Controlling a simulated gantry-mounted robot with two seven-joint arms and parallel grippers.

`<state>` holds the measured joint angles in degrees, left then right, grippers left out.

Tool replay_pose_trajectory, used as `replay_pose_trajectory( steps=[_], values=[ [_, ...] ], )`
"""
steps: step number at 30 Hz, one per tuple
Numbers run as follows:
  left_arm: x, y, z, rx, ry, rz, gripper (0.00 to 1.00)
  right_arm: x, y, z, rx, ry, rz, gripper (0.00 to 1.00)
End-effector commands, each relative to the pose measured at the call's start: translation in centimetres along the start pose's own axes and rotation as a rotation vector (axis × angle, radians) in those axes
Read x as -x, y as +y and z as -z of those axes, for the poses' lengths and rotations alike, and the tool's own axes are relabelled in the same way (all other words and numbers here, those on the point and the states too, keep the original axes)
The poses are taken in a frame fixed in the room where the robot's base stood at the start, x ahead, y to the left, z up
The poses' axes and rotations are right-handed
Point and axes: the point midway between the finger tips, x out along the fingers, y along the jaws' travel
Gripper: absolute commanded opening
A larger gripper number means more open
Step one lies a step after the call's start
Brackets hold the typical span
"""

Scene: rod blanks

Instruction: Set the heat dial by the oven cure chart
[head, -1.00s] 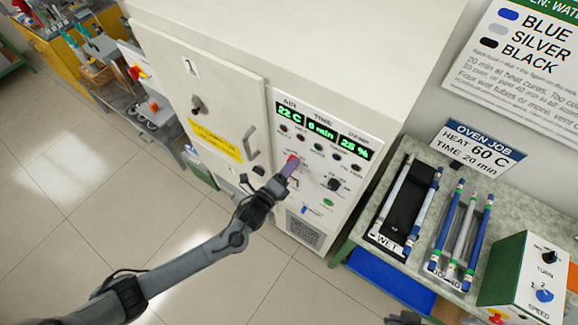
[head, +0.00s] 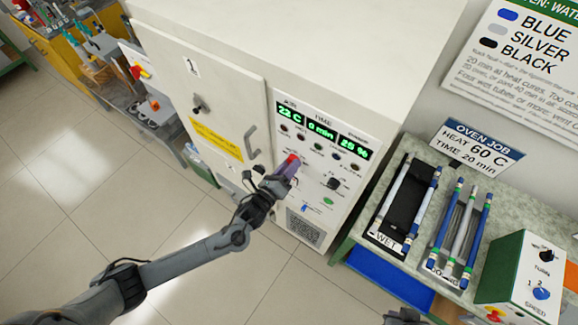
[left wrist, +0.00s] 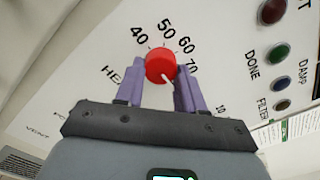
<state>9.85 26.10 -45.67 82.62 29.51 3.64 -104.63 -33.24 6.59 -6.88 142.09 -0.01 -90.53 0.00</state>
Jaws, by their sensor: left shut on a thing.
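The red heat dial (left wrist: 160,66) is on the oven's white panel, with 40, 50, 60 and 70 printed around it. Its white pointer mark faces lower right in the wrist view, below the 70; the right finger partly hides that side. My left gripper (head: 288,168) has its purple fingers on either side of the dial, shut on it; they also show in the left wrist view (left wrist: 158,88). The oven job card (head: 478,146) reads heat 60 C, time 20 min. The oven display (head: 323,130) reads air 23 C, 0 min, 25 %.
The oven door (head: 205,100) with its handle is left of the panel. A black knob (head: 333,184) and indicator lights are near the dial. Right of the oven, a bench holds a WET tray (head: 385,240), another tray of rods, and a speed box (head: 520,275).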

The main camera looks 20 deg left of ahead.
Motion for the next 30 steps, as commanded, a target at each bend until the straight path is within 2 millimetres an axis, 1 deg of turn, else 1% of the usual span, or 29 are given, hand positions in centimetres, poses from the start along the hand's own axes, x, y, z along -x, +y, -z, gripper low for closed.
replay_pose_trajectory(
  steps=[5, 6, 10, 18, 22, 26, 30],
  values=[
    [0.0, 0.0, 0.0, -0.001, 0.001, 0.0, 0.08, 0.0, 0.1, 0.0, 0.004, -0.001, -0.003, 0.0],
    [0.0, 0.0, 0.0, -0.001, 0.001, 0.0, 0.43, 0.0, 0.1, 0.0, 0.006, -0.001, -0.004, 0.0],
    [0.0, 0.0, 0.0, -0.001, 0.001, 0.0, 0.62, 0.0, 0.2, -0.1, 0.009, -0.001, -0.007, 0.0],
    [0.0, 0.0, 0.0, 0.0, 0.0, 0.0, 0.64, 0.0, 0.2, -0.1, 0.009, -0.001, -0.007, 0.0],
    [0.5, 0.1, 0.1, 0.0, 0.001, -0.001, 0.64, -0.1, 0.2, -0.1, 0.007, -0.001, -0.006, 0.0],
    [1.9, 0.2, 0.1, 0.0, 0.002, -0.001, 0.64, -0.3, 0.1, -0.1, 0.005, -0.001, -0.004, 0.0],
    [4.3, 0.2, 0.2, 0.001, 0.003, -0.001, 0.64, -0.7, 0.0, -0.2, 0.002, 0.0, -0.002, 0.0]
  ],
)
